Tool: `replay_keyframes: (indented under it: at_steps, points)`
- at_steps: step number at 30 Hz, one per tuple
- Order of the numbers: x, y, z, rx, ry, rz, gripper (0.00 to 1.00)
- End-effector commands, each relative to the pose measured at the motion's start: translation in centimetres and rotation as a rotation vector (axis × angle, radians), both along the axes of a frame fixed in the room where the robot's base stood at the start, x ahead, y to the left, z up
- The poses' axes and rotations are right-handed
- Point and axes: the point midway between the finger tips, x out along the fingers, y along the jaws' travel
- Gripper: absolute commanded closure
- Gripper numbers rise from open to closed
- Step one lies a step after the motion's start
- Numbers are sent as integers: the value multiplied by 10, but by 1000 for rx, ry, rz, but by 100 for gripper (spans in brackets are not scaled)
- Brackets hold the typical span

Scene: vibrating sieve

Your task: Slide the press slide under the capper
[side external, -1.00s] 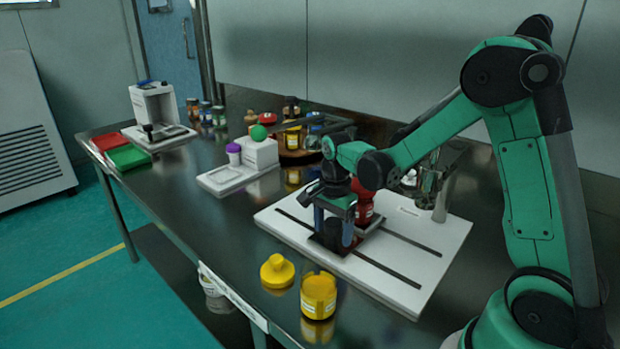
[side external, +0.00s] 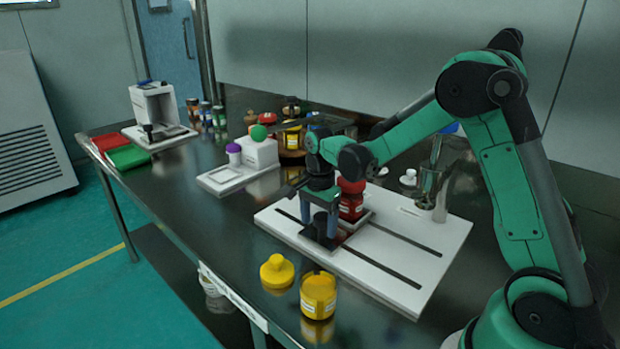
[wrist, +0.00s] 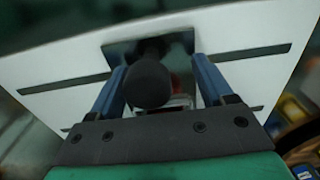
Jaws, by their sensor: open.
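The press slide (side external: 325,245) is a dark plate with a round black knob (wrist: 148,83), sitting on a white slotted board (side external: 385,290). A red jar (side external: 351,203) stands upright on a tray part just behind the plate; only a sliver of red shows in the wrist view, behind the knob. My gripper (side external: 320,226) points down at the plate. Its two blue fingers are open and stand on either side of the knob; whether they touch it is not clear. I cannot tell for certain which fixture is the capper.
A yellow jar (side external: 318,295) and a yellow lid piece (side external: 277,271) stand in front of the board. A metal and glass fixture (side external: 432,180) stands at its back right. A white station (side external: 256,153) with a green ball is to the left.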

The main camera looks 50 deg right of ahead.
Motion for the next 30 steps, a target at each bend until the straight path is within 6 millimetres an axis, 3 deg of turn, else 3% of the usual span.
replay_keyframes:
  at_steps: [30]
  points:
    - [62,0,0,0,0,1,26]
